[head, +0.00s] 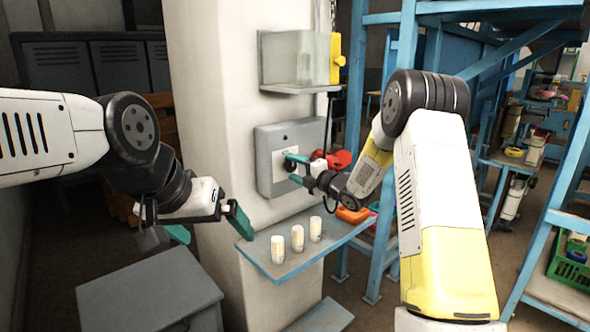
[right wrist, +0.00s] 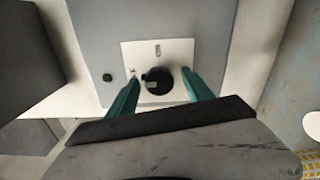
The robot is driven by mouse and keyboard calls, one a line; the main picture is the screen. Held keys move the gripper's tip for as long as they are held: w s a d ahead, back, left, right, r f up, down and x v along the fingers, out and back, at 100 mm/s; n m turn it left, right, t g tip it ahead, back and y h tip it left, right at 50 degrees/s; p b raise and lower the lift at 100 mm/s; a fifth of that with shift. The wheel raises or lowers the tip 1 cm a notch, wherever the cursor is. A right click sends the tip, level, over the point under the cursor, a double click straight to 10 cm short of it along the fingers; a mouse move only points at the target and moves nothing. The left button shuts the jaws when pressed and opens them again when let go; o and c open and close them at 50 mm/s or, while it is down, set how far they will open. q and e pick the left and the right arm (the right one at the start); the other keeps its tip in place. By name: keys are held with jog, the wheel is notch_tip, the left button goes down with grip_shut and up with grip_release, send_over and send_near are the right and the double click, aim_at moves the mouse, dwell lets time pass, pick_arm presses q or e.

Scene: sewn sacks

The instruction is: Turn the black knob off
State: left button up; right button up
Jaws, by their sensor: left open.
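The black knob (right wrist: 157,80) sits on a white plate (right wrist: 160,55) set in a grey wall box (head: 262,160). In the right wrist view the right gripper's green fingers (right wrist: 160,82) stand apart, one on each side of the knob, with a visible gap on both sides. My left gripper (head: 208,228) is open and empty, hanging left of the blue shelf, well away from the box.
Three pale cylinders (head: 297,238) stand on a blue shelf (head: 270,268) below the box. A glass-fronted case (head: 295,58) is above it. A grey cabinet (head: 150,285) is at lower left; blue racks (head: 355,150) stand at right.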

jog(key=v, duration=0.7)
jog(key=shift+s+d, duration=0.25)
jog(key=shift+s, duration=0.05)
